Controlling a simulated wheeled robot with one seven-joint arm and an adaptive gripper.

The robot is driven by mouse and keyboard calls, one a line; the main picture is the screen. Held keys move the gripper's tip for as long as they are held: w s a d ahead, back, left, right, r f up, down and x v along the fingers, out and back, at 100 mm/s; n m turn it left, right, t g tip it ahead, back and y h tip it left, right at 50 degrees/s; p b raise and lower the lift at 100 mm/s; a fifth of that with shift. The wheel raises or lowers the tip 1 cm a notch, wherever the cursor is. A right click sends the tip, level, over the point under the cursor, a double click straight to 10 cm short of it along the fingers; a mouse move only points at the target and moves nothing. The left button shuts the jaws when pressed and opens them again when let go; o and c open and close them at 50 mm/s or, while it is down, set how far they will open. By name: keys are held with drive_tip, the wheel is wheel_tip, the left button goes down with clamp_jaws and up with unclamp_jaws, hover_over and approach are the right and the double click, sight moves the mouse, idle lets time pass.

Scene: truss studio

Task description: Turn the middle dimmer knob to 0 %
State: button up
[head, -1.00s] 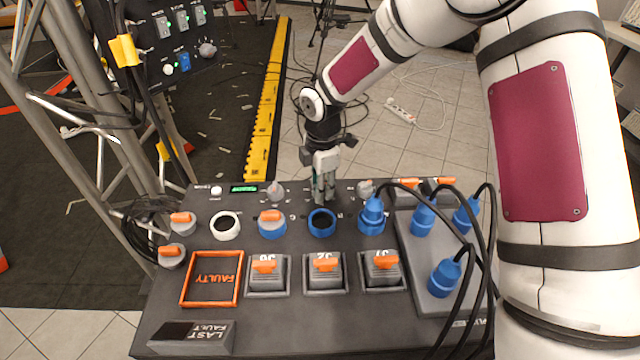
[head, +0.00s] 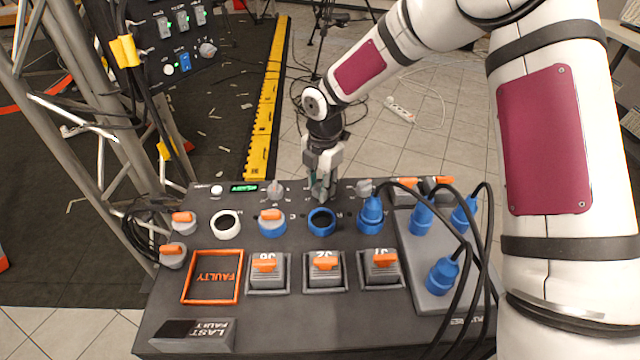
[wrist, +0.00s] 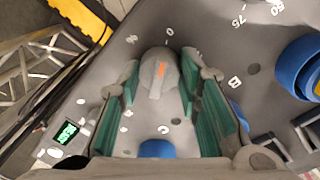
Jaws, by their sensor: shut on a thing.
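A row of three grey dimmer knobs runs along the back of the dark panel (head: 255,320): the left knob (head: 275,189), the right knob (head: 364,187), and the middle one between them, hidden behind my gripper (head: 322,194) in the head view. In the wrist view a grey knob (wrist: 158,78) with an orange mark sits between the green-padded fingers of my gripper (wrist: 160,85). My gripper points down and is shut on this middle knob. A white 0 is printed close to the knob. The exact setting cannot be read.
A lit green display (head: 244,188) is left of the knobs. Blue ring socket (head: 321,222) and blue plug (head: 371,216) stand just in front of my gripper. Black cables (head: 480,260) arch over the right side. A metal truss (head: 110,190) stands at left.

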drive_tip(key=o, duration=1.1)
drive_tip(key=shift+o, duration=0.2)
wheel_tip(320, 180, up, 12)
drive_tip(key=shift+s+d, duration=0.25)
